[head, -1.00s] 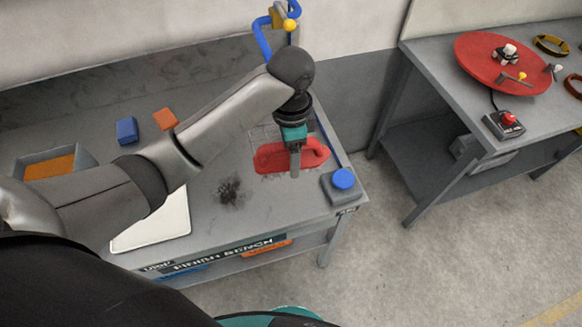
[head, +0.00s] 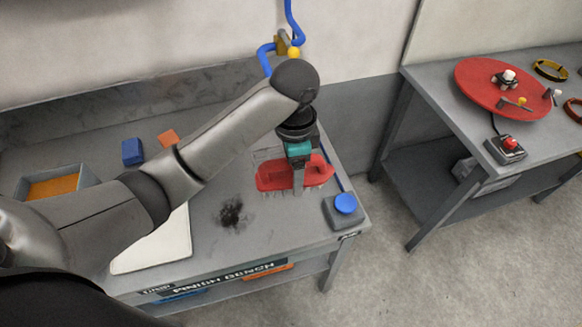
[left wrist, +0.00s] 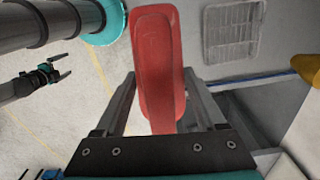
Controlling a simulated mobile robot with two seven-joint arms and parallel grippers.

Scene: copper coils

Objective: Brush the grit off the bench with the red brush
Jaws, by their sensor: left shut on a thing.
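The red brush (head: 270,178) is over the right end of the grey bench (head: 200,262), its pale bristles showing below it. My left gripper (head: 298,188) is shut on its middle. In the left wrist view the red brush (left wrist: 158,55) stands between the fingers of my left gripper (left wrist: 160,88). The brush looks a little above the bench, though the gap is hard to judge. The dark grit (head: 231,213) lies in a patch on the bench left of the brush. My right gripper (left wrist: 62,67) shows small in the left wrist view, open and empty.
A grey box with a blue button (head: 345,204) stands at the bench's front right corner. A white board (head: 155,245) lies left of the grit. Behind are a blue block (head: 132,152), an orange block (head: 168,138) and an orange-filled tray (head: 88,176). A second table (head: 440,105) stands right.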

